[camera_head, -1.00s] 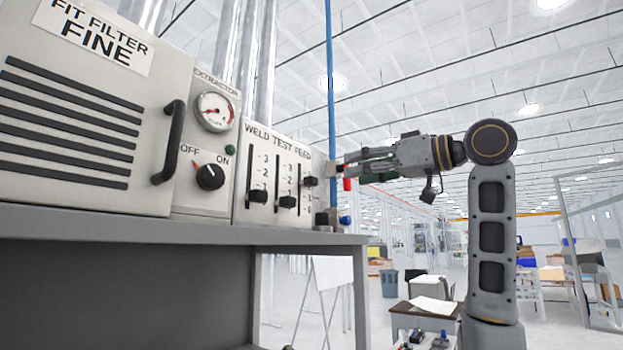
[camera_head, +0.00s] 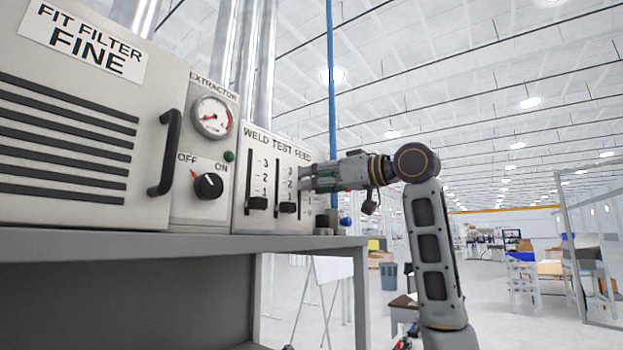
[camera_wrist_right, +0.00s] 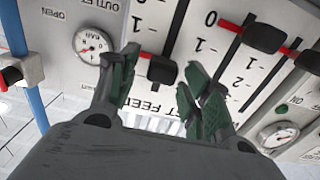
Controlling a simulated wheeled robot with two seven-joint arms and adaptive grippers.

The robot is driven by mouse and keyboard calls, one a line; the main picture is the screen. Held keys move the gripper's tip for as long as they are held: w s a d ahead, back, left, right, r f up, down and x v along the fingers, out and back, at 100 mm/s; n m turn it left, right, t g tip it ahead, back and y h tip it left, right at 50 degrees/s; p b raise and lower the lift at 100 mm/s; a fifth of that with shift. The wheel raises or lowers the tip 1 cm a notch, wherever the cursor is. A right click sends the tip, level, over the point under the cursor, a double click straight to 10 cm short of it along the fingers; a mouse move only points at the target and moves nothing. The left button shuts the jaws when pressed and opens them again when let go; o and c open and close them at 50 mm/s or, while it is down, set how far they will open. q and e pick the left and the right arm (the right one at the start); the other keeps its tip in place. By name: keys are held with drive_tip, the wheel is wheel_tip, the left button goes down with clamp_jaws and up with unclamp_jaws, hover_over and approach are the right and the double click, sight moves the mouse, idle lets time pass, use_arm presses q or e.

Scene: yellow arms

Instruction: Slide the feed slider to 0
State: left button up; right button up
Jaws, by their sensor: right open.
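The feed slider's black knob (camera_wrist_right: 158,68) shows in the right wrist view, which is upside down. It sits on its slot near the FEED label end of the panel, away from the 0 end. My right gripper (camera_wrist_right: 160,85) is open, with its green-padded fingers on either side of this knob; I cannot tell whether they touch it. In the head view my right gripper (camera_head: 304,179) reaches the panel from the right and hides the feed knob. The weld knob (camera_head: 258,203) and test knob (camera_head: 287,207) sit low on their slots. My left gripper is not in view.
The slider panel (camera_head: 240,215) stands on a grey bench (camera_head: 150,240) beside the extractor dial (camera_head: 208,185). A blue pipe (camera_wrist_right: 32,70) and an outlet gauge (camera_wrist_right: 90,42) are near the gripper in the wrist view.

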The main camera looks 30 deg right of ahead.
drive_tip(key=shift+w+a, duration=0.25)
drive_tip(key=shift+w, duration=0.45)
clamp_jaws()
